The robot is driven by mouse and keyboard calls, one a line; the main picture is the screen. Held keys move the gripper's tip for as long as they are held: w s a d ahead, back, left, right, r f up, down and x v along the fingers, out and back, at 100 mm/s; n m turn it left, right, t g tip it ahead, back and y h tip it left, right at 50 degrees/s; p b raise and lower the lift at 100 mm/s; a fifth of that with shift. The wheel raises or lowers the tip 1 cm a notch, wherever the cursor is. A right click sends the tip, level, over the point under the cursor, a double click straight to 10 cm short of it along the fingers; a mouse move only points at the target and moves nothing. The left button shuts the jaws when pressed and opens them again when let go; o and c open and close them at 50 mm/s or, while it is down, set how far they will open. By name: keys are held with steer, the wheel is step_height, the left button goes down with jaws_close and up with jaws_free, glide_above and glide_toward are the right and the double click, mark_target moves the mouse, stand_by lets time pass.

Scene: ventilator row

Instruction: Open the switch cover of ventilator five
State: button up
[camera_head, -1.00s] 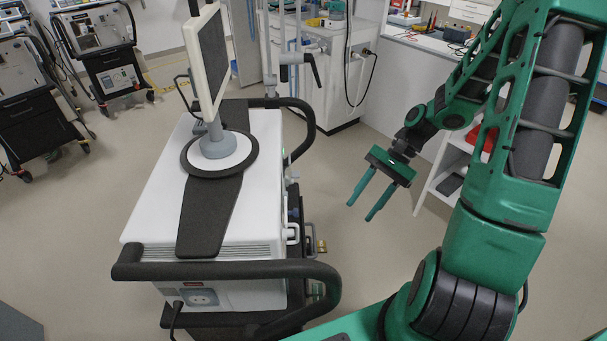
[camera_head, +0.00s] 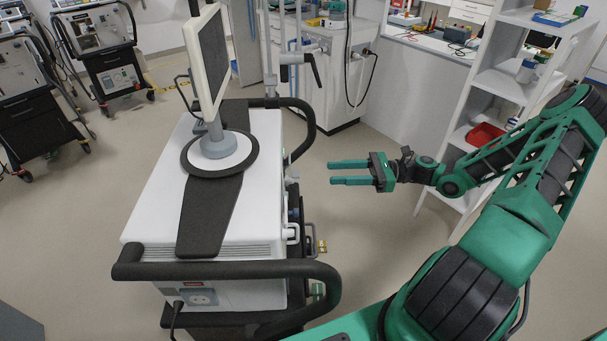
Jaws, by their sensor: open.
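A white ventilator (camera_head: 150,205) with a screen (camera_head: 206,62) on top and a black handle rail stands close in front of me, left of centre. I cannot read a number on it. A socket-like panel (camera_head: 200,297) with a cable shows low on its near end. I cannot make out a switch cover; the right side of the ventilator is seen only edge-on. My gripper (camera_head: 332,172) is open and empty. It hangs in free air right of the ventilator, with both fingers pointing left towards its side, apart from it.
The black front rail (camera_head: 230,270) sticks out at the near end of the ventilator. A white shelf unit (camera_head: 500,85) with a red bin (camera_head: 484,137) stands behind my arm at right. More ventilators (camera_head: 105,65) stand at the far left. The floor below my gripper is clear.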

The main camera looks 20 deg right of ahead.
steer(key=x, duration=1)
steer(key=shift+a, duration=0.2)
steer(key=shift+c, duration=0.3)
